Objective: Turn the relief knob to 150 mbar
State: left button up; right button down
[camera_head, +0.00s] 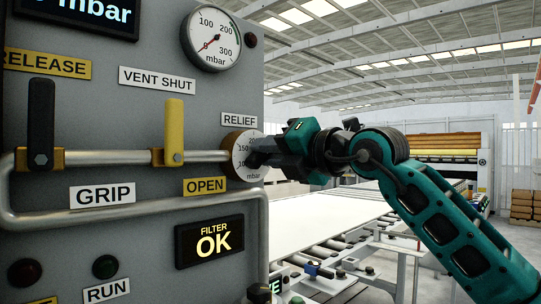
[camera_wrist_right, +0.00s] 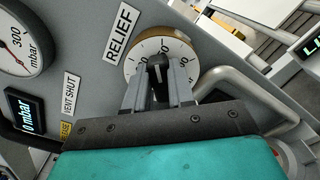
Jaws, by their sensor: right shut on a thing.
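The relief knob is a round brass-rimmed dial (camera_head: 238,155) with a white numbered face, under the RELIEF label (camera_head: 239,120) at the panel's right side. It also shows in the right wrist view (camera_wrist_right: 140,52), where its black grip bar (camera_wrist_right: 158,75) sits between my fingers. My right gripper (camera_head: 258,153) is shut on the knob's black grip. In the right wrist view the gripper (camera_wrist_right: 158,92) hides the lower part of the dial, so the setting is hard to read. The pressure gauge (camera_head: 214,38) has its red needle pointing low left. My left gripper is not in view.
A black lever (camera_head: 41,120) and a yellow lever (camera_head: 174,128) stand upright on the pipe. A bent grey handrail (camera_head: 130,222) runs across the panel below them. A FILTER OK display (camera_head: 209,241) is lower down. A roller conveyor table (camera_head: 325,225) lies behind, to the right.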

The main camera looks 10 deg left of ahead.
pick_arm(q)
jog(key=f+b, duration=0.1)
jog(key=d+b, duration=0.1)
jog(key=b, duration=0.1)
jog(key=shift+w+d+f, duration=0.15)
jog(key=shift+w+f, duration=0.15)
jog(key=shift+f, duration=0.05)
pick_arm(e)
jog(key=n, duration=0.7)
jog(key=s+n, duration=0.1)
jog(key=n, duration=0.6)
jog(key=a+n, duration=0.1)
jog(key=n, duration=0.6)
jog(key=shift+s, duration=0.25)
jog(key=shift+f+n, duration=0.1)
jog(key=shift+n, duration=0.4)
jog(key=c, duration=1)
grip_release()
jog(key=shift+o, duration=0.2)
